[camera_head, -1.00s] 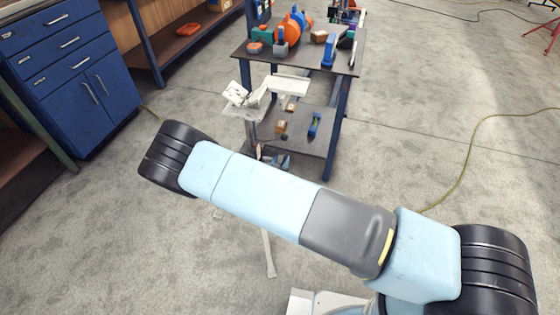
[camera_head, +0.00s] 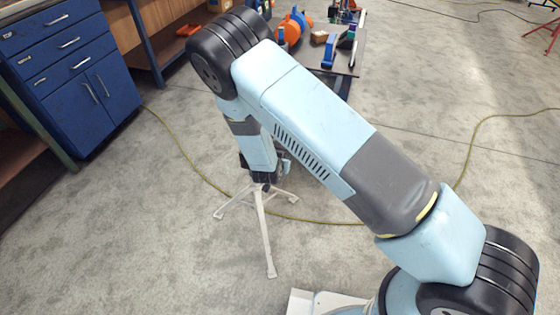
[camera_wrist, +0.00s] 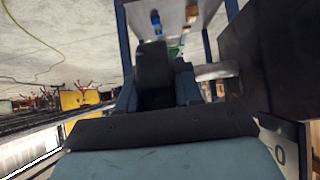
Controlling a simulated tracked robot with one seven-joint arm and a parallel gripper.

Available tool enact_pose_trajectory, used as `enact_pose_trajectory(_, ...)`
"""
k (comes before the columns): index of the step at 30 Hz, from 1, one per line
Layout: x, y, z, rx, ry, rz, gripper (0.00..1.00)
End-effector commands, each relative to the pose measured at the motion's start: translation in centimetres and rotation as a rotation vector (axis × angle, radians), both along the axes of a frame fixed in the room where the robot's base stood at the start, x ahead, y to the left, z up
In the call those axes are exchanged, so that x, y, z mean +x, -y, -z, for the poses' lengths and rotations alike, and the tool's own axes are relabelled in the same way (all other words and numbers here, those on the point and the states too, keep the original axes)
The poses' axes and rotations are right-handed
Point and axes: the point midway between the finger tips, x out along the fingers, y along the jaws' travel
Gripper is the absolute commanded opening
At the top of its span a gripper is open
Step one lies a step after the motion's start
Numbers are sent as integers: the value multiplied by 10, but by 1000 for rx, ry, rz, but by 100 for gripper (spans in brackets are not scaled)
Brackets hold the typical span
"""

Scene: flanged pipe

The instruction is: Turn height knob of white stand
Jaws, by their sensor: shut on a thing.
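The white stand (camera_head: 263,228) is on the floor in the head view, with its splayed tripod legs showing. My arm hides its column and top. My gripper (camera_head: 266,174) points down at the stand just above the legs, and is small and dark there. In the wrist view my gripper (camera_wrist: 157,75) is shut, with a pale rod-like part just to its right. The height knob is not clearly visible; my gripper is at the stand's column and appears closed on it.
A dark worktable (camera_head: 349,62) with orange and blue items stands behind my arm. Blue drawer cabinets (camera_head: 75,70) stand at the left. A yellow cable (camera_head: 185,150) runs over the floor behind the stand. Floor on both sides of the stand is open.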

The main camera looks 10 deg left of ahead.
Motion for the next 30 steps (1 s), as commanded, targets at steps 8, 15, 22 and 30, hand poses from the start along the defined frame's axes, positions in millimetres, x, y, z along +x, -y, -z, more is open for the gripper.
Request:
enact_pose_trajectory(8,3,-1,-2,4,-21,0,4)
enact_pose_trajectory(15,3,-1,-2,4,-20,1,4)
enact_pose_trajectory(22,2,0,-1,3,-22,1,54)
enact_pose_trajectory(30,1,0,-1,2,-24,2,55)
